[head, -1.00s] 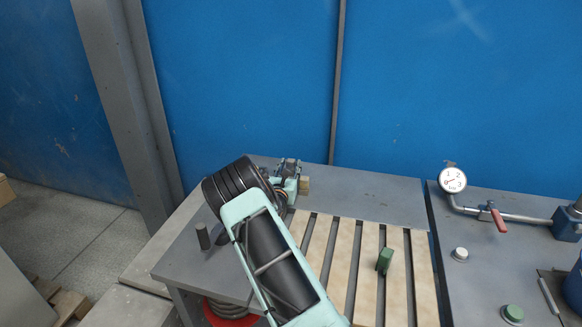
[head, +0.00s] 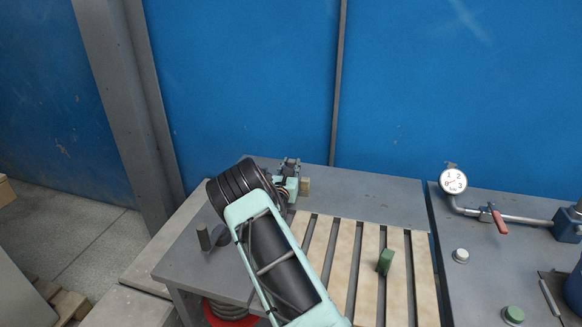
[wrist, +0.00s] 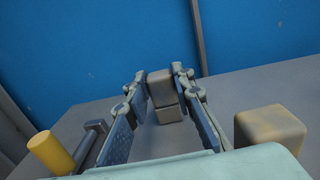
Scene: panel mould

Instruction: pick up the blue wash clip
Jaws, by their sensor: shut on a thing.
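My gripper (head: 289,166) is over the back of the grey bench in the head view, largely behind my own wrist. In the wrist view its two fingers (wrist: 162,92) are closed in on a small two-part block, which I take for the blue wash clip (wrist: 160,84). It looks grey rather than clearly blue here. It sits between the fingertips, in front of the blue wall. I cannot tell whether its lower end still touches the bench. In the head view the clip is too small and hidden to make out.
A tan block (wrist: 270,129) stands close right of my gripper, also in the head view (head: 305,186). A yellow cylinder (wrist: 51,153) is at left. A green piece (head: 385,262) stands on the slatted boards (head: 342,264). A gauge (head: 453,181) and red-handled valve (head: 499,221) are at right.

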